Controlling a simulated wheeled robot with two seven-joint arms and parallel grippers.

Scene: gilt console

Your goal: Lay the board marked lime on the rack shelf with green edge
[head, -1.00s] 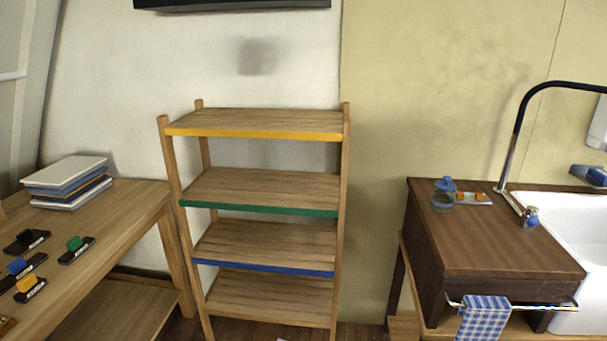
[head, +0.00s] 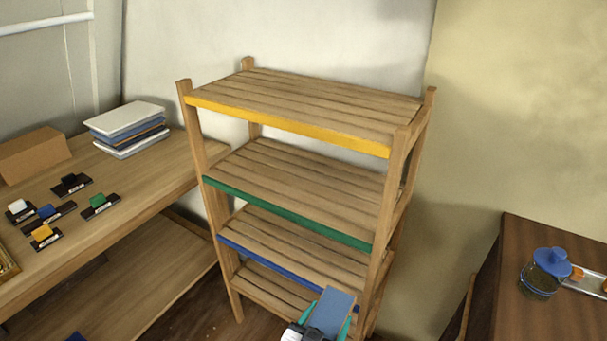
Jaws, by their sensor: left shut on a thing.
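The wooden rack (head: 415,150) stands in the middle of the head view. Its shelf with green edge (head: 290,215) is second from the top, below the yellow-edged shelf and above the blue-edged one. It looks bare. My left gripper (head: 326,319) is at the bottom of the view, in front of the rack's lower part and below the green edge in the picture. It is shut on a flat blue-grey board (head: 334,305), with a teal finger on each side. No lime marking can be read on the board. My right gripper is out of view.
A wooden table (head: 120,205) on the left holds a stack of flat boards or books (head: 127,128), a brown box (head: 33,155) and several dark clip holders. A dark counter (head: 515,285) with a blue-lidded jar (head: 545,272) stands at right. The yellow-edged shelf (head: 300,105) overhangs the green-edged one.

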